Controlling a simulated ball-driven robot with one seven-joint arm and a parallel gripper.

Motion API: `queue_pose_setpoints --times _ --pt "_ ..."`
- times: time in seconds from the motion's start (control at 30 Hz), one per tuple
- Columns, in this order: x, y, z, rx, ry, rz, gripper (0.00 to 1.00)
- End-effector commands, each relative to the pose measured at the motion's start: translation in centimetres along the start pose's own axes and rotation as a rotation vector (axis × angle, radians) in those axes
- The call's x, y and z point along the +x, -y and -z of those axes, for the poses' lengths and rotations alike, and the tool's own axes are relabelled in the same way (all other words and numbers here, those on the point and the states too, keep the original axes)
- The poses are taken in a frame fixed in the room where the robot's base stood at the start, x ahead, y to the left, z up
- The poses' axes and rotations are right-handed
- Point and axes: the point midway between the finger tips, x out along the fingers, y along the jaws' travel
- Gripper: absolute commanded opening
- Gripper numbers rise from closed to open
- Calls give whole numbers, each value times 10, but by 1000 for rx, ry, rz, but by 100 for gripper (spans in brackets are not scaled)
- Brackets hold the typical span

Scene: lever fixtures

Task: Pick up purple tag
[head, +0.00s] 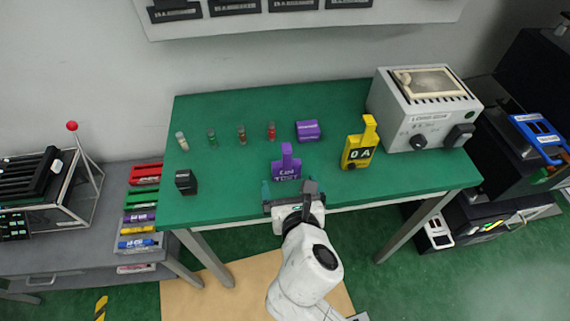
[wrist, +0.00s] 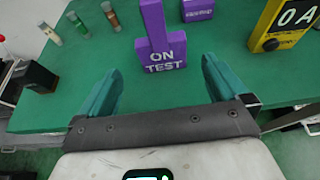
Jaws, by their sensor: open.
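The purple tag (head: 286,166) stands near the front edge of the green table, its narrow handle pointing up. In the wrist view the purple tag (wrist: 161,48) shows white letters reading "ON TEST". My gripper (head: 287,190) is at the table's front edge, just in front of the tag. In the wrist view my gripper (wrist: 158,80) has its two green fingers spread wide with nothing between them. The tag is beyond the fingertips, roughly centred between them, and does not appear to be touched.
A purple block (head: 307,130) and several small vials (head: 241,135) stand farther back. A black block (head: 185,182) is at the left. The green table (head: 235,175) is clear between these.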

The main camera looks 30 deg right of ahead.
Motion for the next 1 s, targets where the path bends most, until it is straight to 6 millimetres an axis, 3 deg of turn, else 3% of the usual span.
queue_pose_setpoints --times 0.1,0.37,0.63,1.0 --pt "18 0 0 1 0 2 100" --pt "37 2 0 4 -2 3 100" --pt "74 3 2 4 -3 3 100" --pt "82 3 2 5 -3 1 98"
